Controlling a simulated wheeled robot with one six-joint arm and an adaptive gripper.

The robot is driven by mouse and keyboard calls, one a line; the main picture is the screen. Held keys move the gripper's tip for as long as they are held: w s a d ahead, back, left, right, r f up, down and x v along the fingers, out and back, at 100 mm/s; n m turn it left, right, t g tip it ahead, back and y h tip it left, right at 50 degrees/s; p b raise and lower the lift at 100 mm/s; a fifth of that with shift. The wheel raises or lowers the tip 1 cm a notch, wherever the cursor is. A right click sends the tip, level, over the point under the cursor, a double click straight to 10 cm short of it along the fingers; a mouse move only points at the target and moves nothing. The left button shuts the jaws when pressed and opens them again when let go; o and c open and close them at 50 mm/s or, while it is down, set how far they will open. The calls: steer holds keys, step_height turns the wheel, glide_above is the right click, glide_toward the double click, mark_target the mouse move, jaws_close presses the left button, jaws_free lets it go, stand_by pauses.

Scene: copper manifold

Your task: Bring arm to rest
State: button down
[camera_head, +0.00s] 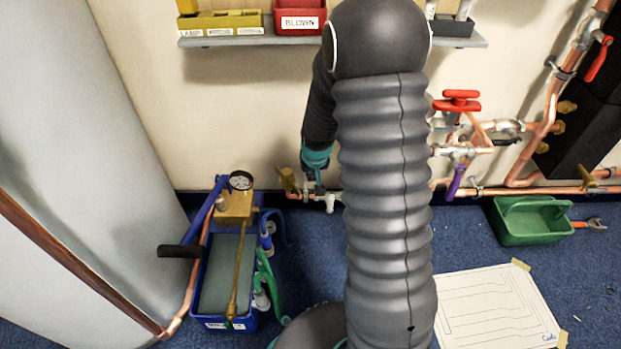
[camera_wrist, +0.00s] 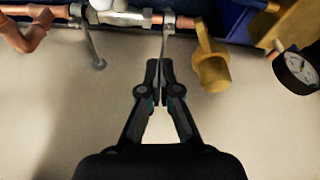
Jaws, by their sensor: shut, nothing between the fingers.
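My gripper (camera_head: 316,180) hangs below my dark arm, in front of the cream wall, just above the low copper pipe run. In the wrist view my gripper (camera_wrist: 161,78) has its fingertips together with nothing between them. The tips point at the copper pipe (camera_wrist: 186,22), close to a thin metal pipe bracket (camera_wrist: 168,42). I cannot tell whether they touch it. A brass fitting (camera_wrist: 211,68) sits just right of the tips; the brass fitting (camera_head: 287,180) also shows in the head view. My arm hides part of the pipework.
A blue pump tub (camera_head: 211,322) with a pressure gauge (camera_head: 241,181) stands left on the carpet. A red-handled valve (camera_head: 457,103) is on the pipes at right. A green tray (camera_head: 537,238) and a paper drawing (camera_head: 497,310) lie right. A shelf (camera_head: 260,42) crosses the wall above.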

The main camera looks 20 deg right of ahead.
step_height(320, 180, up, 7)
steer(key=a, duration=0.2)
steer(key=shift+s+a+p, duration=0.2)
steer(key=shift+s+p, duration=0.05)
steer(key=shift+p, duration=0.1)
steer(key=s+f+g, duration=0.1)
steer(key=s+g, duration=0.1)
steer(key=s, duration=0.4)
steer(key=s+a+r+n+t+p, duration=0.1)
steer(key=s+a+r+p, duration=0.1)
steer(key=s+r, duration=0.9)
steer(key=s+a+r+t+p, duration=0.2)
steer(key=s+r+p, duration=0.1)
steer(key=s+r, duration=0.8)
steer(key=shift+a+r+n+t+y, duration=0.3)
steer(key=shift+r+n, duration=0.1)
steer(key=shift+r, duration=2.1)
steer(key=shift+s, duration=0.1)
